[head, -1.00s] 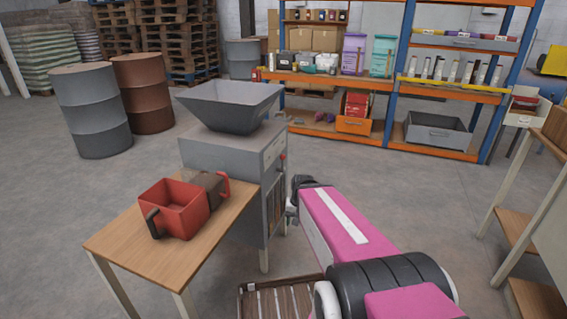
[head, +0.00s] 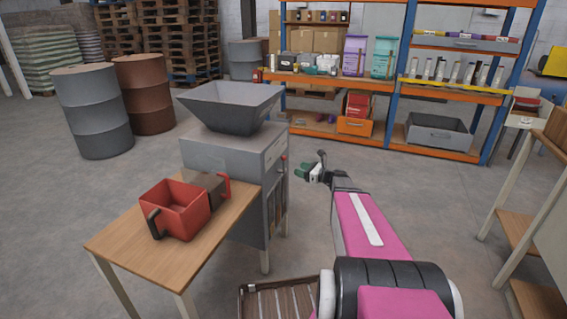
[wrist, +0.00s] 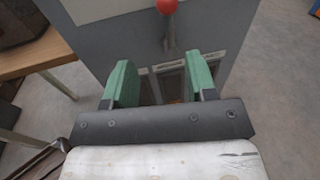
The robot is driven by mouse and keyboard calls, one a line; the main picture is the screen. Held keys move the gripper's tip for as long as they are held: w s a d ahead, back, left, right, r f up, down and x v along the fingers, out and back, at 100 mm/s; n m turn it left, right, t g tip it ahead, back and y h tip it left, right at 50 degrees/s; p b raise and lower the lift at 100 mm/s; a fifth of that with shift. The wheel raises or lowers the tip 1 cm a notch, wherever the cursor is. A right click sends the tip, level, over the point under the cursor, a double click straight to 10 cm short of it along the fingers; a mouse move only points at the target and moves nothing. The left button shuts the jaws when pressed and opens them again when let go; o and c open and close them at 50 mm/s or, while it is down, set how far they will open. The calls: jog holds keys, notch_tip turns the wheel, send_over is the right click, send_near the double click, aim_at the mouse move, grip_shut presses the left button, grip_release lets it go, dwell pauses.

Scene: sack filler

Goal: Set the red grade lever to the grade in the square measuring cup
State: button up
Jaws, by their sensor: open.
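The red grade lever shows in the wrist view as a red ball knob (wrist: 167,6) on a grey stem, on the front of the grey sack filler (head: 225,160). In the head view its small red knob (head: 284,157) is at the filler's right side. My gripper (head: 309,173) is open and empty, just right of the filler; in the wrist view its green fingers (wrist: 160,85) point at the filler's front, below the knob and apart from it. A red square cup (head: 176,209) with a dark handle and a brown cup (head: 207,187) with a red handle stand on the wooden table. Their contents cannot be made out.
The wooden table (head: 130,245) stands left of the filler. Two drums stand behind left, and shelving (head: 395,95) at the back.

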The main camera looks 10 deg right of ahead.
jog(key=shift+m, duration=0.4)
jog(key=x, duration=1)
jog(key=shift+w+d+r, duration=0.15)
jog(key=shift+w+r, duration=0.25)
jog(key=shift+w, duration=0.15)
grip_shut()
